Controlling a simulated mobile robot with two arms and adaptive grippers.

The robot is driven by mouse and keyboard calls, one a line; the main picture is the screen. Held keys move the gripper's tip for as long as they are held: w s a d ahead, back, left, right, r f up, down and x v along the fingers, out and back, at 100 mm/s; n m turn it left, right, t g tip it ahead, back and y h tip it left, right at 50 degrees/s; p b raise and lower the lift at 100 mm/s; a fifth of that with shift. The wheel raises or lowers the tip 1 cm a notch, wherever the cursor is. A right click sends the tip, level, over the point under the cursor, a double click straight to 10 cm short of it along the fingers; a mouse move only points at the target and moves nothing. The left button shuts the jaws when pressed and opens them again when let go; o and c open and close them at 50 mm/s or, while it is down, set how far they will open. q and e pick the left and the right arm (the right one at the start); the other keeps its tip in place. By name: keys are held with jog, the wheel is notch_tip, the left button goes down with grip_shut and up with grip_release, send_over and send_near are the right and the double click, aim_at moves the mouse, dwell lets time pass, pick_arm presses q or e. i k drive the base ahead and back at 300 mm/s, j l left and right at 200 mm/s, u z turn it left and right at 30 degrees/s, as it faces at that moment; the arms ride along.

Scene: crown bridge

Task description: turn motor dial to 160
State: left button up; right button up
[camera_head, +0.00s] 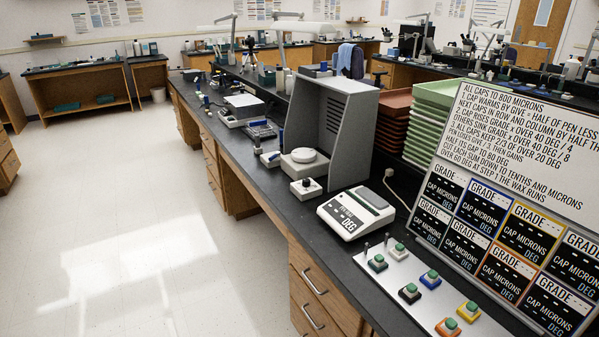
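A small white box with a dark round knob on top (306,184) sits at the front edge of the black bench; it looks like the motor dial. Its marks and setting are too small to read. Just behind it a round white disc (303,156) rests on a pale base inside a grey open-fronted hood (330,125). Neither of my grippers shows in this view, so nothing is seen touching the dial.
A white tester with a DEG display (355,212) stands right of the dial. A pale plate (415,282) holds several coloured blocks with green tops. A sign board (500,130) with grade displays leans behind it. Stacked trays (397,115) stand behind. The floor at left is clear.

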aim_at(306, 182)
jog(key=i+j+z, duration=0.2)
jog(key=i+j, duration=0.3)
jog(key=i+j+z, duration=0.15)
jog(key=i+j, duration=0.35)
jog(key=j, duration=0.2)
